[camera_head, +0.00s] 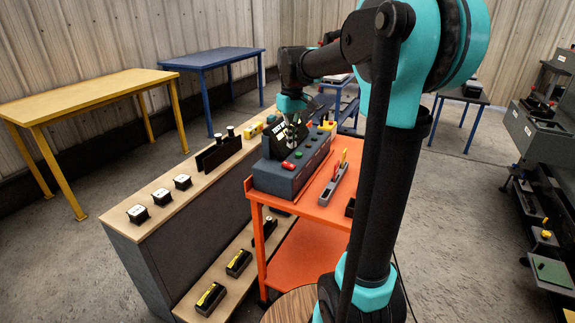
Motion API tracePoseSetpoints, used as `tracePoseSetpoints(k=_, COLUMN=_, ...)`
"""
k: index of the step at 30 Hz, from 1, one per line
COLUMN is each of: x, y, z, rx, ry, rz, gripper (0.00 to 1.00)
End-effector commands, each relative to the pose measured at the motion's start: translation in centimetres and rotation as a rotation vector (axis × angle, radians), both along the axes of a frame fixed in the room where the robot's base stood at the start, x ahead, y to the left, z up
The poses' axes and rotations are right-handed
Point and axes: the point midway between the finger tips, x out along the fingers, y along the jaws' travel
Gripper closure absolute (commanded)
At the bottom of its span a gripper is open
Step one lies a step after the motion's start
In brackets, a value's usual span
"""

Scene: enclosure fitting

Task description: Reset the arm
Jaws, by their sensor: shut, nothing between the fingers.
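My arm rises at the right of the head view and bends over to the left. My gripper (293,133) hangs at its end, above the grey control box (283,177). The gripper is small in the view, and its fingers look close together with nothing held. The box stands on the orange cart (319,208) and has a red button (288,165) and green buttons on its top. A dark panel stands upright behind the buttons, close beside the gripper. I cannot tell whether the fingers touch it.
A wooden-topped bench (165,221) with several small square parts stands left of the cart. A grey tray (333,185) with tools lies on the cart's right. Yellow (85,95) and blue (210,58) tables stand behind. Machinery lines the right edge. Floor between is clear.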

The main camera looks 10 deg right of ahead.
Motion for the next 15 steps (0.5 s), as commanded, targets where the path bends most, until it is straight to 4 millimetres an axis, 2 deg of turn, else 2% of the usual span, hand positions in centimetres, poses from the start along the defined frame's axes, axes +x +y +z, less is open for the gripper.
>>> tracePoseSetpoints(k=5, x=-0.1, y=0.0, z=-0.1, rx=0.0, ry=-0.001, rz=-0.001, gripper=1.0)
tracePoseSetpoints(k=8, x=-0.8, y=-0.3, z=-0.9, rx=0.001, ry=-0.015, rz=-0.017, gripper=1.0)
tracePoseSetpoints(k=11, x=-3.0, y=-0.9, z=-3.2, rx=0.006, ry=-0.054, rz=-0.063, gripper=1.0)
tracePoseSetpoints(k=15, x=-8.1, y=-2.1, z=-8.4, rx=0.021, ry=-0.145, rz=-0.167, gripper=1.0)
